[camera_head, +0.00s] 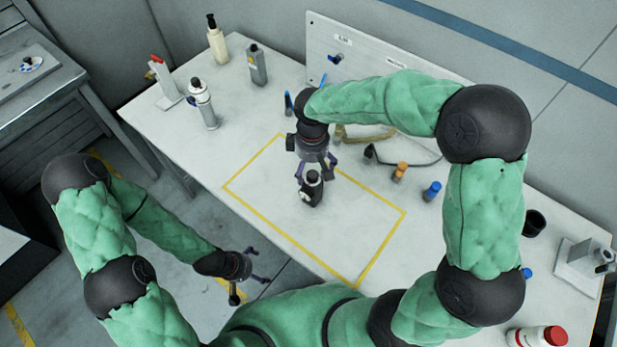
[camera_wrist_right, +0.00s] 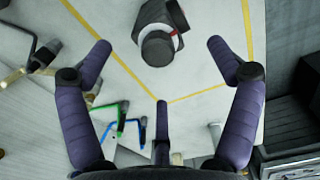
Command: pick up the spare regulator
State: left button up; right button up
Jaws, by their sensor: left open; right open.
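A dark grey and black part with a rounded top stands inside the yellow outline on the table; I take it for the spare regulator (camera_head: 312,190). In the right wrist view the regulator (camera_wrist_right: 158,45) shows a round dark knob and a thin red and white band, just beyond the fingertips. My right gripper (camera_head: 314,170) is open above and beside it, fingers pointing down. In the wrist view the spread fingers of the right gripper (camera_wrist_right: 160,72) hold nothing. My left gripper (camera_head: 253,268) is open and empty, off the table's front edge, low on the left.
A spray can (camera_head: 203,103), a cream pump bottle (camera_head: 217,45) and a grey bottle (camera_head: 257,66) stand at the back left. An orange-capped item (camera_head: 399,172) and a blue-capped item (camera_head: 431,191) stand right of the yellow outline (camera_head: 383,243). The outline's front part is clear.

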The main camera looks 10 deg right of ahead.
aim_at(312, 174)
notch_tip(312, 174, down, 5)
jog(key=shift+s+f+b, duration=0.15)
jog(key=shift+b, duration=0.45)
jog(key=f+b, duration=0.1)
jog(key=f, duration=0.4)
jog(key=shift+s+a+b, duration=0.1)
jog(key=shift+s+b, duration=0.1)
jog(key=shift+b, duration=0.15)
jog(key=c, duration=1.7)
jog(key=shift+c, duration=0.6)
jog(key=shift+r, duration=0.15)
